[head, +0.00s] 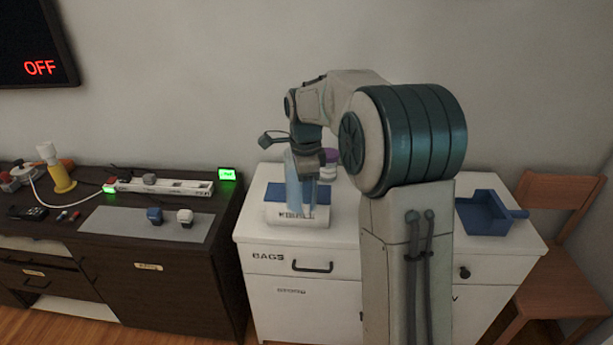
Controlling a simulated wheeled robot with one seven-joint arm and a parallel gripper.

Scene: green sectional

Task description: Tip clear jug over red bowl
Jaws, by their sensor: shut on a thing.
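A translucent bluish vessel, which looks like the clear jug (293,188), is upright at the left part of the white cabinet top. My gripper (306,163) is at its upper part and is shut on it; the fingertips are small and partly hidden by my own wrist. I cannot tell whether the jug's base touches the white labelled block (284,215) below it or is held above it. I see no red bowl; my arm covers much of the middle of the cabinet top.
A blue mat (275,194) lies behind the jug, and a purple-topped white container (329,169) stands close to its right. A blue dustpan-like tray (484,213) is at the cabinet's right. A dark sideboard (160,262) stands left, a wooden chair (560,240) right.

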